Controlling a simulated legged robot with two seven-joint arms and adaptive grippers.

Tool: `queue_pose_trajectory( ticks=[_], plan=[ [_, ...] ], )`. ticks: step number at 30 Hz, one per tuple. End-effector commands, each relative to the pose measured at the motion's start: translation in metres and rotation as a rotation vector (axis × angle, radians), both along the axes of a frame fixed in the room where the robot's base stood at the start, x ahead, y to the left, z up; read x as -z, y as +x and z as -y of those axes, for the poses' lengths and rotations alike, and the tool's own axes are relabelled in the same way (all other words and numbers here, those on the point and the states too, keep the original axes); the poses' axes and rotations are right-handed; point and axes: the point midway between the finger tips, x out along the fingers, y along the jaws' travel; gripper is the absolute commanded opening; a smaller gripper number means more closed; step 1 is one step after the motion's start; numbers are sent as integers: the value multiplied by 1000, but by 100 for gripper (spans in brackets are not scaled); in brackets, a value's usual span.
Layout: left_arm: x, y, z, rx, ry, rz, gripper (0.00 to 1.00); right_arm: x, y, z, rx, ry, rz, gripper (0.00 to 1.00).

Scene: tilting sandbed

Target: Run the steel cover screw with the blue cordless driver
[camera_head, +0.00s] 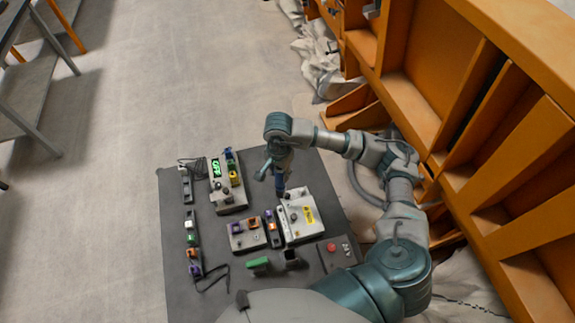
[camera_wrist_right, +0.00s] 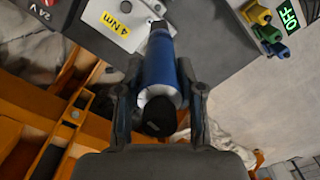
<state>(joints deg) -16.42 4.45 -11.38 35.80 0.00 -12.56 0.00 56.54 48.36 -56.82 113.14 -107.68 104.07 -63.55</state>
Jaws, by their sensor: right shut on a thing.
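My right gripper (camera_head: 280,172) is shut on the blue cordless driver (camera_head: 280,187). In the right wrist view, the gripper's fingers (camera_wrist_right: 158,80) flank the driver's blue barrel (camera_wrist_right: 158,60); its dark rounded end faces the camera. The driver points down at the edge of a pale box (camera_head: 300,231) with a yellow label. That box also shows in the right wrist view (camera_wrist_right: 98,15), its label reading "4 Nm". My left gripper is out of view.
A dark work mat (camera_head: 180,285) carries the boxes. A unit with a green "OFF" display (camera_head: 216,168) stands left of the driver. A red button (camera_head: 331,247) and a green block (camera_head: 258,264) sit nearer me. Orange shelving (camera_head: 405,95) borders the right.

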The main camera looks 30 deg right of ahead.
Motion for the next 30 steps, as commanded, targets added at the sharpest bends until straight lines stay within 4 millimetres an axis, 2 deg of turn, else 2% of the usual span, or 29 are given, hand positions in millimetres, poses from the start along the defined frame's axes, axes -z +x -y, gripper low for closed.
queue_pose_trajectory(
  ticks=[3, 9, 17, 23, 26, 30],
  plan=[
    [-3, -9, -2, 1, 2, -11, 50, -1, -7, 13, 221, -4, -2, 0],
    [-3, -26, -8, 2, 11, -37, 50, 1, -8, 29, 393, -4, -6, 0],
    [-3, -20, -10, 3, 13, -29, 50, 2, -7, 31, 401, -2, -7, 0],
    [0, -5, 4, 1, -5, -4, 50, 2, -8, 28, 399, -5, -5, 0],
    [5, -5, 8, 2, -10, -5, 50, 2, -7, 25, 397, -7, -3, 0],
    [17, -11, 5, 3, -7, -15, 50, 14, -7, 24, 397, -8, -5, 0]
  ],
)
